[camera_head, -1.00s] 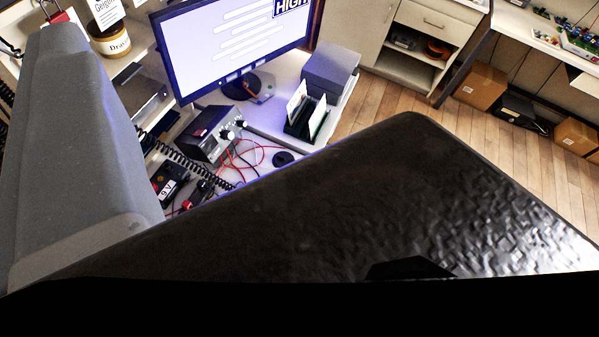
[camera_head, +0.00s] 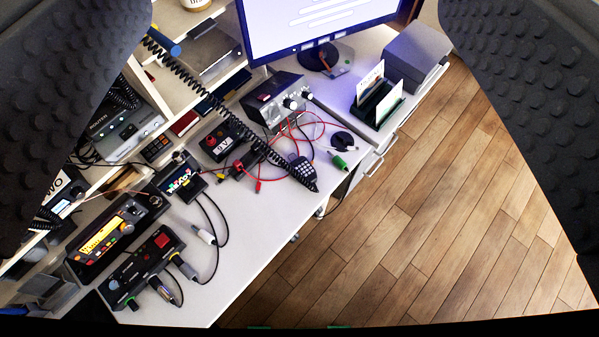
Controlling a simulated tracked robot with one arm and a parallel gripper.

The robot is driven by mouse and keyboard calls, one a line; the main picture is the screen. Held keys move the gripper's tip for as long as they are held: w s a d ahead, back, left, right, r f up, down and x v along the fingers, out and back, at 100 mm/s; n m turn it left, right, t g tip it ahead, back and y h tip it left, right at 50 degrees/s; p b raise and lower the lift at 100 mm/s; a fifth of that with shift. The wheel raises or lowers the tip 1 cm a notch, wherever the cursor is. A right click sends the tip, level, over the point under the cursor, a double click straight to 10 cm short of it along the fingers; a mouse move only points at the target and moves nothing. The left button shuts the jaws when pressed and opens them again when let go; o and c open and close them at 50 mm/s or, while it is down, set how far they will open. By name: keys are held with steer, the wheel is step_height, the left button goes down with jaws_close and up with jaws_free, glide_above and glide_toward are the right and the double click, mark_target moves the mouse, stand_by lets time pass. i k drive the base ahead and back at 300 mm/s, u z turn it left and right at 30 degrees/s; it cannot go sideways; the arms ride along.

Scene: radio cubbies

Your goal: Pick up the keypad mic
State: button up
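The keypad mic (camera_head: 302,171) is a small black hand mic with a grid of pale keys. It lies on the white desk near its front edge, and a black coiled cord (camera_head: 206,91) runs from it up and left to the shelves. My gripper (camera_head: 300,150) shows as two dark, studded fingers at the left and right edges of the view. The fingers are wide apart, with nothing held between them. The mic is in the gap between them, farther off, and not touched.
Red and black leads lie beside the mic, with a grey power supply (camera_head: 275,102) behind. A green-tipped probe (camera_head: 340,161) lies to its right. Radios (camera_head: 115,238) crowd the left desk. A monitor (camera_head: 310,25) stands at the back. The wooden floor (camera_head: 430,220) is clear.

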mark_target(301, 163)
steer(key=u, duration=0.05)
steer(key=k, duration=1.1)
steer(key=z, duration=0.6)
steer(key=i, duration=1.65)
steer(key=u, duration=0.4)
